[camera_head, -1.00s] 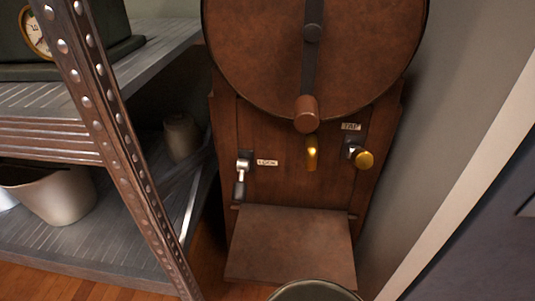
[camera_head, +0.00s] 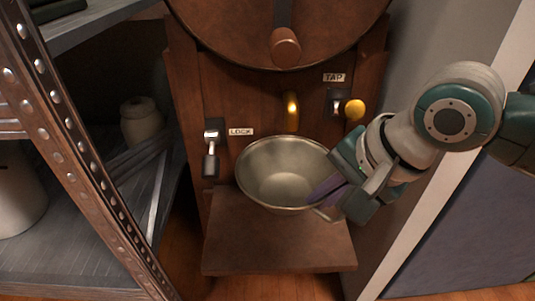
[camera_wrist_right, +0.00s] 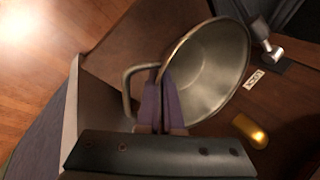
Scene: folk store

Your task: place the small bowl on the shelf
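The small bowl (camera_head: 283,172) is metal, round and empty, with a loop handle on its right side. In the head view it is over the wooden ledge of the brown machine, below the brass spout (camera_head: 291,112). My right gripper (camera_head: 325,190) reaches in from the right and its purple fingers are closed at the bowl's rim by the handle. In the right wrist view the fingers pinch the bowl (camera_wrist_right: 208,68) beside the handle. I cannot tell whether the bowl touches the ledge (camera_head: 280,250). The metal shelf (camera_head: 75,245) stands at left. My left gripper is out of view.
The shelf's riveted post (camera_head: 70,140) stands between the shelf and the machine. A jar (camera_head: 141,120) and a larger pale container (camera_head: 15,190) are on the shelf. The lock lever (camera_head: 211,155) and tap knob (camera_head: 355,109) stick out near the bowl.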

